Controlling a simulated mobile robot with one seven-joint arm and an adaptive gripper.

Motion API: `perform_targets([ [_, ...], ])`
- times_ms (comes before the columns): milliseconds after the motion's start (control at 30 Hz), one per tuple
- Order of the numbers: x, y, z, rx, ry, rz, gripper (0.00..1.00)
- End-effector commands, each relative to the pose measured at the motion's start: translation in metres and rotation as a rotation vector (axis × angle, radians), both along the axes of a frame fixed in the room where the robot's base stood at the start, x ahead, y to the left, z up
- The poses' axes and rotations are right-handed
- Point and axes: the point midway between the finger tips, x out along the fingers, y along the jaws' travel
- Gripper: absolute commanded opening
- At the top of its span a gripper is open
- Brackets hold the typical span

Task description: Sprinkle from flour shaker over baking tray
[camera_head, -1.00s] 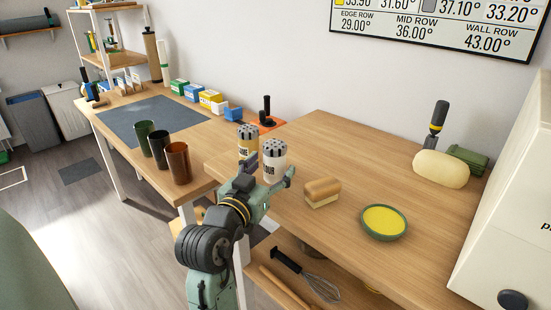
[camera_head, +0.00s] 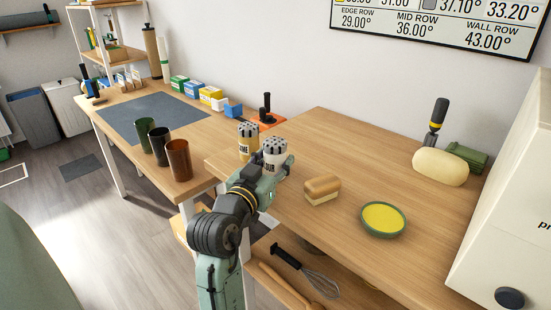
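The flour shaker (camera_head: 274,149) is a white cylinder with a dark-holed grey top. It stands upright near the left end of the right-hand wooden counter. Its printed label shows only in part, ending in "UR". My gripper (camera_head: 270,174) is low at the near side of this shaker, with a finger beside its right side. My wrist and the gripper hide the shaker's lower part. I cannot tell whether the fingers touch or grip it. A similar yellowish shaker (camera_head: 248,141) stands close behind it to the left. I cannot make out a baking tray.
Dough (camera_head: 440,167) lies farther back. Three cups (camera_head: 178,160) stand on the left table. The counter middle is clear. A whisk (camera_head: 308,272) lies below.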

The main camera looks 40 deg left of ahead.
Motion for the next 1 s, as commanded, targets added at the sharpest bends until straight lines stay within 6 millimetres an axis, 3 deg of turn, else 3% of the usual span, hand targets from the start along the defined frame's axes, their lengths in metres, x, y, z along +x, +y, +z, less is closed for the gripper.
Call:
perform_targets([
  [433, 0.000, 0.000, 0.000, 0.000, 0.000, 0.000, 0.11],
  [667, 0.000, 0.000, 0.009, 0.001, -0.001, 0.000, 0.11],
  [1000, 0.000, 0.000, 0.036, 0.001, -0.001, 0.000, 0.11],
])
